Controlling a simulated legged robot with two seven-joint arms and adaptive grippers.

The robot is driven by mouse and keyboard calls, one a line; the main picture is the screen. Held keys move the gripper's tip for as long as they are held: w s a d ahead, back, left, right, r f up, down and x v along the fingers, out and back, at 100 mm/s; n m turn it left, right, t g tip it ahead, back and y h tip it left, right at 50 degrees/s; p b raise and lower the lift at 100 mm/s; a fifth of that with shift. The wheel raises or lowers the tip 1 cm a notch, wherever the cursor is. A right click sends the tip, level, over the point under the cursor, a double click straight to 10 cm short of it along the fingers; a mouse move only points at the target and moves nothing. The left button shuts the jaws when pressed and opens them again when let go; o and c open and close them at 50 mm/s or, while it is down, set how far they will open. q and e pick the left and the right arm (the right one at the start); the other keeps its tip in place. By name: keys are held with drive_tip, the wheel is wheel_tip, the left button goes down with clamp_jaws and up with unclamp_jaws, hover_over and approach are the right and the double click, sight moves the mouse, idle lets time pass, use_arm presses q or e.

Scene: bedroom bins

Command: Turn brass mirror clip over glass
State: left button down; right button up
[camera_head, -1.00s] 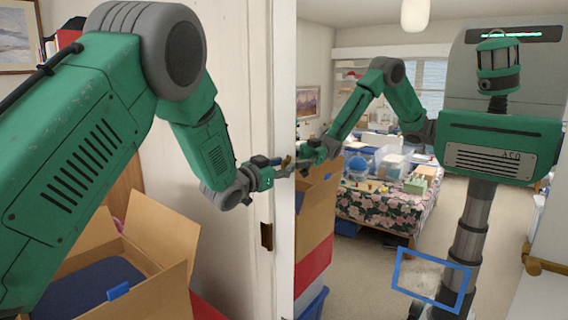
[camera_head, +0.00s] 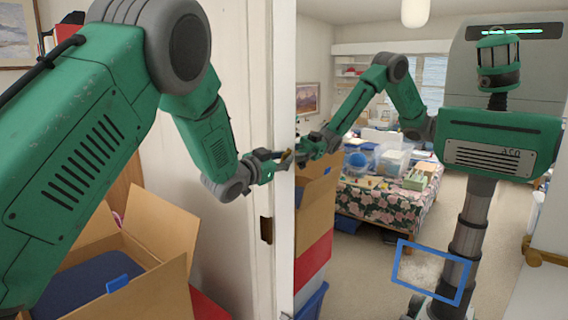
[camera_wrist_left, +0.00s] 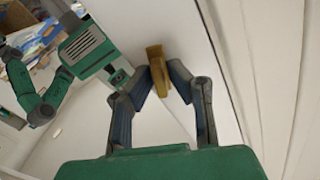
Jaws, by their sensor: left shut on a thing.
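The brass mirror clip (camera_head: 288,157) sits at the mirror's left edge, on the white frame (camera_head: 284,60). My left gripper (camera_head: 280,157) is shut on the clip. In the left wrist view the two fingers of my left gripper (camera_wrist_left: 160,76) pinch the clip (camera_wrist_left: 155,58) from both sides. The glass fills the right of the head view and reflects my body and arm. Whether the clip overlaps the glass I cannot tell. My right gripper is not in view.
An open cardboard box (camera_head: 165,235) with a dark blue item inside stands below my left arm. A small brown metal plate (camera_head: 266,230) is lower on the white woodwork. A blue square outline (camera_head: 433,297) shows in the mirror area, along with the reflected room and flowered table.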

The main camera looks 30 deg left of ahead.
use_arm(q)
drive_tip(key=m+b, duration=0.2)
drive_tip(key=m, duration=0.1)
drive_tip(key=m+b, duration=0.6)
drive_tip(key=shift+d+f, duration=0.1)
drive_tip(key=shift+f, duration=0.25)
drive_tip(key=m+b, duration=0.4)
drive_tip(key=shift+f+m+b, duration=0.1)
drive_tip(key=shift+m+b, duration=0.25)
drive_tip(key=shift+m, duration=0.05)
drive_tip(key=c, duration=1.6)
unclamp_jaws()
drive_tip(key=shift+c, duration=0.2)
drive_tip(key=shift+s+r, duration=0.1)
drive_tip(key=shift+r, duration=0.1)
